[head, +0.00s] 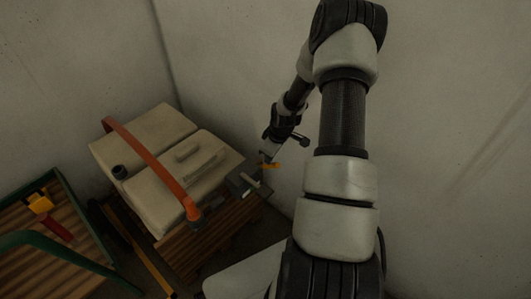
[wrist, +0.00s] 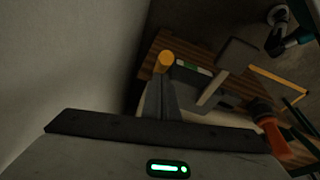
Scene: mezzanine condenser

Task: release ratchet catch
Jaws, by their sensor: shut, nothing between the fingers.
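A small yellow part (head: 271,165), probably the ratchet catch's grip, shows at the right end of the beige unit in the head view. In the wrist view it is a short yellow cylinder (wrist: 167,61). My gripper (head: 263,158) is right beside it, shut and empty. In the wrist view its dark fingers (wrist: 163,88) end just below the yellow cylinder; I cannot tell whether they touch. The catch's toothed part cannot be made out.
The beige unit (head: 178,190) sits on wooden slats (head: 213,240), with an orange curved lever (head: 150,160) over it. A green-framed tray (head: 62,185) holding a red and yellow tool (head: 50,215) is at left. Bare walls (head: 230,50) stand close behind and to the right.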

